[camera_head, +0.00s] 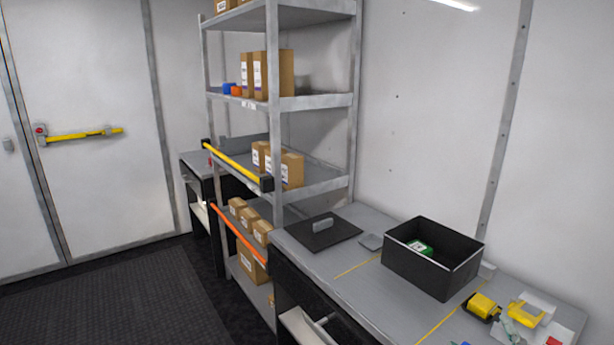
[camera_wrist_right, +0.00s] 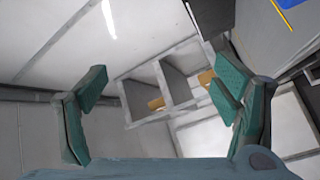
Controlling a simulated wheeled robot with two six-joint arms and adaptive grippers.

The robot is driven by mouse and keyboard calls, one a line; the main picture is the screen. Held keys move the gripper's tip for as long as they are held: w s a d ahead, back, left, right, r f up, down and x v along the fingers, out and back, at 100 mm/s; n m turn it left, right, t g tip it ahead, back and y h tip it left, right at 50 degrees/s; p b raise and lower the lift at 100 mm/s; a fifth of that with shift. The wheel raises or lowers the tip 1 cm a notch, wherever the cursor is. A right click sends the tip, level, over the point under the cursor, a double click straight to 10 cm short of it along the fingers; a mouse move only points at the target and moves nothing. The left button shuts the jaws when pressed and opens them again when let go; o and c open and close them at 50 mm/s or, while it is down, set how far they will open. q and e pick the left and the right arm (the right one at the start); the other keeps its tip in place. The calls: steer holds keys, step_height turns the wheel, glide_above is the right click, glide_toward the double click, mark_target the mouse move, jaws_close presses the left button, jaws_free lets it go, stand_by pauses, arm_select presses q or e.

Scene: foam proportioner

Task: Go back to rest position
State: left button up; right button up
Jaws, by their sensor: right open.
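My right gripper (camera_wrist_right: 158,100) shows in the right wrist view with its two teal fingers spread wide apart and nothing between them. Beyond it, that view shows white walls and part of the shelf, tilted. Neither of my grippers shows in the head view, and my left gripper is in no view.
A grey workbench (camera_head: 345,270) at the right holds an open black box (camera_head: 430,275) with a green item (camera_head: 419,247) inside, a black lid (camera_head: 322,232) and yellow tools (camera_head: 482,306). A metal shelf (camera_head: 310,103) with cartons stands behind. Dark floor (camera_head: 120,305) at left is clear.

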steer(key=s+f+m+g, duration=0.6)
steer(key=s+f+g, duration=0.15)
steer(key=f, duration=0.55)
steer(key=s+a+f+m+g+y, duration=0.1)
steer(key=s+a+f+g+y, duration=0.15)
steer(key=s+f+g, duration=0.4)
steer(key=s+a+f+m+g+y, duration=0.1)
steer(key=s+a+f, duration=0.25)
steer(key=s, duration=0.65)
step_height(320, 180, down, 20)
steer(key=s+d+f+g, duration=0.1)
steer(key=s, duration=0.1)
steer(key=s+f+g, duration=0.1)
steer(key=s+f, duration=1)
steer(key=s, duration=0.2)
steer(key=shift+s+d+m, duration=0.3)
steer(key=shift+s+m, duration=0.1)
